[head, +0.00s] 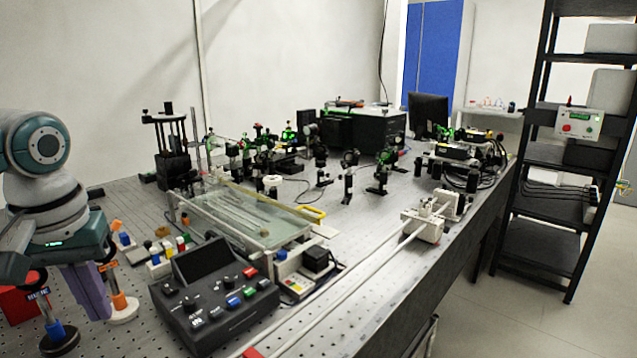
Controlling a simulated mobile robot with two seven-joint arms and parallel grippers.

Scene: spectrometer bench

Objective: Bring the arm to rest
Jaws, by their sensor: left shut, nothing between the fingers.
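My left arm comes in at the left edge of the head view, with grey links and dark teal joints. My left gripper (87,300) hangs low at the left, below the wrist, over the near left part of the bench. It is shut with nothing held. It overlaps small stands in the picture; I cannot tell whether it touches any. My right gripper is not in view.
Beside the gripper are an orange post on a white base (122,305) and a red box (17,304). A black control console (213,300) stands to the right, with a glass-topped tray (245,222) behind. Optics fill the back; a black shelf rack (540,160) stands right.

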